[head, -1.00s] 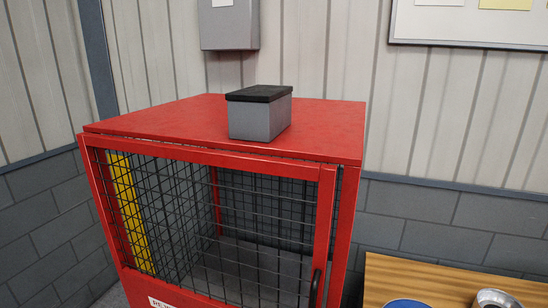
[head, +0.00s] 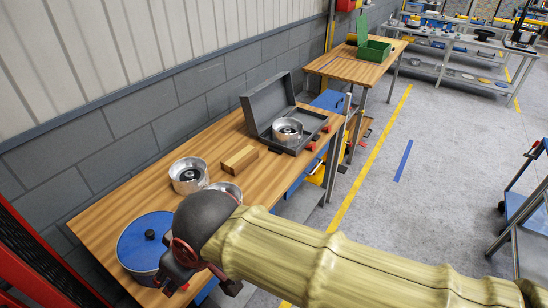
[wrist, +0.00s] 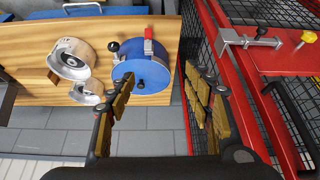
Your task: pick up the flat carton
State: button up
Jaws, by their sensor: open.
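I cannot make out a flat carton for certain in either view. A small brown block (head: 239,160), which may be wood or card, lies on the wooden bench (head: 215,137) in the head view. In the wrist view my gripper (wrist: 158,108) is open and empty, with its padded fingers apart and grey floor between them. It hangs beside the bench's edge, between the blue round pot (wrist: 142,75) and the red mesh cage (wrist: 262,100). In the head view my arm hides part of the bench.
Two metal drums, one nearer the wall (head: 188,175), stand by the blue pot (head: 146,242). An open grey case (head: 290,112) holds another metal part. A green box (head: 374,50) stands on a farther bench. The floor right of the yellow line is largely clear.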

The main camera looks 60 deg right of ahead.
aim_at(241, 159)
jog(key=z, duration=1.5)
jog(key=i+l+u, duration=0.1)
jog(key=i+l, duration=0.15)
jog(key=i+l+u, duration=0.1)
jog(key=i+l, duration=0.15)
jog(key=l, duration=0.15)
jog(key=i+l+u, duration=0.1)
jog(key=i+l, duration=0.15)
jog(key=l, duration=0.15)
jog(key=i+l+u, duration=0.1)
jog(key=l, duration=0.25)
jog(key=i+l+u, duration=0.1)
jog(key=i+l, duration=0.2)
jog(key=i+l+u, duration=0.1)
jog(key=l, duration=0.45)
jog(key=i+l+u, duration=0.1)
jog(key=i+l, duration=0.2)
jog(key=i+l+u, duration=0.1)
jog(key=l, duration=0.45)
jog(key=i, duration=0.05)
